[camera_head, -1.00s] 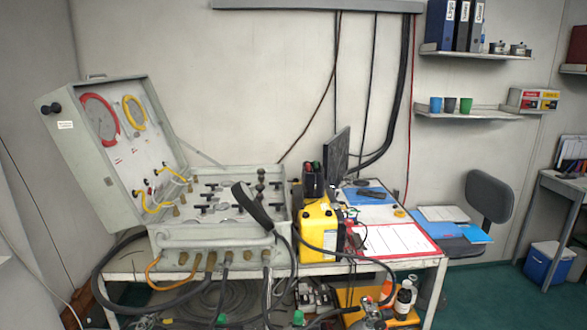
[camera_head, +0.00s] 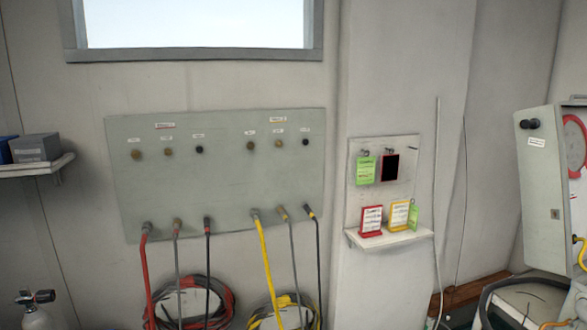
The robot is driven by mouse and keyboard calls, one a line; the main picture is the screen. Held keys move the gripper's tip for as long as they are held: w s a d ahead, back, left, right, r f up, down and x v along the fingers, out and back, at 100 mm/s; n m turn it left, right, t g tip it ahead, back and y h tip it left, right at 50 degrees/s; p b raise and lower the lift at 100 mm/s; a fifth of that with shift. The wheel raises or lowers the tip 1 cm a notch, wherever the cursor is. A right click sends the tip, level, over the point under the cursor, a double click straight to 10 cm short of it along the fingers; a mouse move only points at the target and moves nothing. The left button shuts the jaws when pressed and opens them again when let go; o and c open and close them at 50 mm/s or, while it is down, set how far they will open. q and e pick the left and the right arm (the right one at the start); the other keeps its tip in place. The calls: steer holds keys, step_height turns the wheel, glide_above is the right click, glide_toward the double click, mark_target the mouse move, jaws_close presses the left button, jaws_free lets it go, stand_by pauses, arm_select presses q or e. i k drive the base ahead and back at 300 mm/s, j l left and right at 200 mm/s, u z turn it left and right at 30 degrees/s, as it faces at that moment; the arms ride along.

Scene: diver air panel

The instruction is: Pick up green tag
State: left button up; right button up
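A green tag (camera_head: 365,170) hangs from a hook on the small grey wall board (camera_head: 409,160), right of the hose panel. A black tag with a red edge (camera_head: 390,168) hangs beside it on the right. A second, smaller green piece (camera_head: 413,217) stands on the little shelf (camera_head: 398,239) below, at the right edge of a yellow-framed card (camera_head: 399,215). A red-framed card (camera_head: 371,221) stands to its left. Neither of my grippers shows in the head view.
A grey panel (camera_head: 220,185) with red, yellow and dark hoses is on the wall at left, with hose coils below. A gas cylinder valve (camera_head: 37,297) is at lower left. The open air panel case (camera_head: 540,190) is at the right edge.

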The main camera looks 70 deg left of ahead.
mark_target(366, 166)
steer(key=u, duration=1.7)
steer(key=i+j, duration=0.1)
steer(key=i, duration=0.1)
